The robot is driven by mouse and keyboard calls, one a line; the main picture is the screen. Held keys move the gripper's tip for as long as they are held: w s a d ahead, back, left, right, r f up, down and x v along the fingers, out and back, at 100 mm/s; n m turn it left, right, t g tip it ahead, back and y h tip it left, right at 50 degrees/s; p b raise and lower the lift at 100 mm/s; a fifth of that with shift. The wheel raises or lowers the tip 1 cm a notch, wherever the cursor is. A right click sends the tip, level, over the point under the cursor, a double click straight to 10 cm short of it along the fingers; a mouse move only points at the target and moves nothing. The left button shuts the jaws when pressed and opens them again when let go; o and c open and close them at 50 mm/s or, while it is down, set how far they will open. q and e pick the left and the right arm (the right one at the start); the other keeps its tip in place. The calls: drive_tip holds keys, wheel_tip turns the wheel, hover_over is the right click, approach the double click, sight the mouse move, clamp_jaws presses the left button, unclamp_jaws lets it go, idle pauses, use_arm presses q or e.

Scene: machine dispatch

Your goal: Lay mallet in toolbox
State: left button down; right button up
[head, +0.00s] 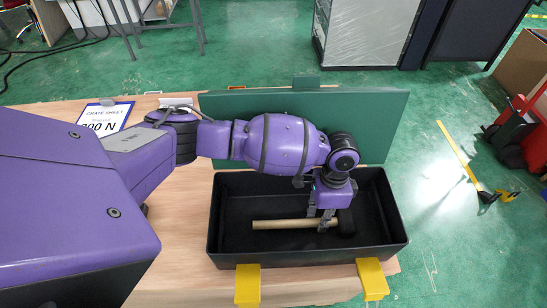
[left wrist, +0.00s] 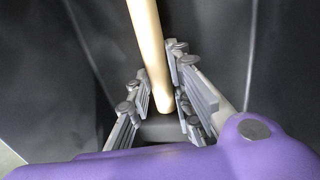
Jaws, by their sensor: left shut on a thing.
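The mallet (head: 283,224) has a pale wooden handle and a dark head (head: 346,223). In the head view it lies level inside the black toolbox (head: 309,255), handle to the left and head to the right. My left gripper (head: 323,224) points down into the toolbox and is shut on the handle close to the head. In the left wrist view the handle (left wrist: 148,45) runs between the two fingers (left wrist: 168,105). I cannot tell whether the mallet touches the toolbox floor. My right gripper is not in view.
The toolbox's green lid (head: 365,120) stands open at the back. Two yellow latches (head: 247,286) are on its front. A paper sheet (head: 104,117) lies on the wooden table (head: 180,230) at the left. A red cart (head: 525,130) stands on the floor at the right.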

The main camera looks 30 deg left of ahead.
use_arm(q)
drive_tip(key=shift+w+r, duration=0.15)
drive_tip(key=c, duration=1.6)
unclamp_jaws()
drive_tip(key=p+v, duration=0.1)
drive_tip(key=v, duration=1.1)
